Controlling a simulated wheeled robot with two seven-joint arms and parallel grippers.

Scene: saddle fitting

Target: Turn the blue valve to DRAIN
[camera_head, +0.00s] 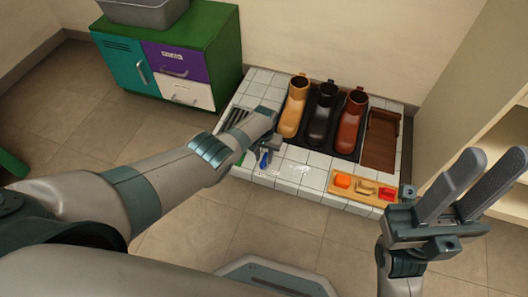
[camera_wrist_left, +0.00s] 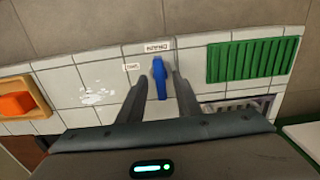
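The blue valve (camera_wrist_left: 159,78) is a blue lever handle on the white tiled surface; in the head view it shows as a small blue piece (camera_head: 264,160) at the front left of the tiled platform. In the left wrist view its handle runs nearly along the picture's vertical, its upper end below a white label (camera_wrist_left: 160,46). A second small label (camera_wrist_left: 131,67) is to its left; I cannot read either surely. My left gripper (camera_wrist_left: 157,82) is open, one finger on each side of the handle; contact is not clear. My right gripper (camera_head: 497,163) is open and empty at the right.
The tiled platform (camera_head: 312,180) holds several boots (camera_head: 293,108) on a dark tray, a brown wooden piece (camera_head: 381,140) and a wooden tray (camera_head: 361,188) with orange and red items. A green grate (camera_wrist_left: 252,60) is beside the valve. A cabinet (camera_head: 180,68) stands behind left; shelves (camera_head: 495,120) stand right.

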